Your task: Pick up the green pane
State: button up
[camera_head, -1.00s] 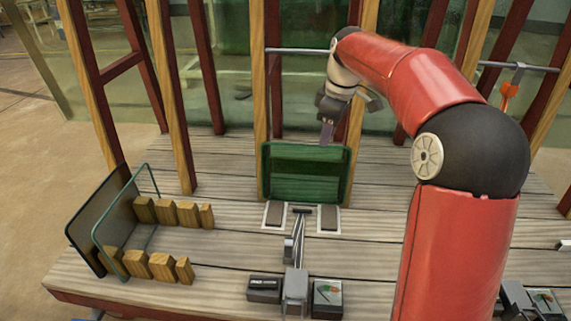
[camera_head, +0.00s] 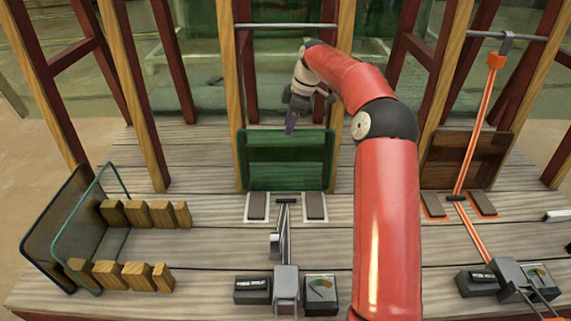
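The green pane (camera_head: 272,160) stands upright between two wooden posts at the back of the deck, behind two small grey pads.
A wooden rack (camera_head: 140,213) at the left holds a dark pane (camera_head: 52,235) and a clear pane (camera_head: 87,245). A brown pane (camera_head: 468,160) stands at the right behind an orange rod (camera_head: 478,125). A grey lever mechanism (camera_head: 286,285) is in front of the green pane. A rail (camera_head: 280,26) crosses above.

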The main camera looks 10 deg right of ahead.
jog(key=shift+x, duration=1.15)
grip_shut()
jog(key=shift+r, duration=0.15)
dwell(0.3)
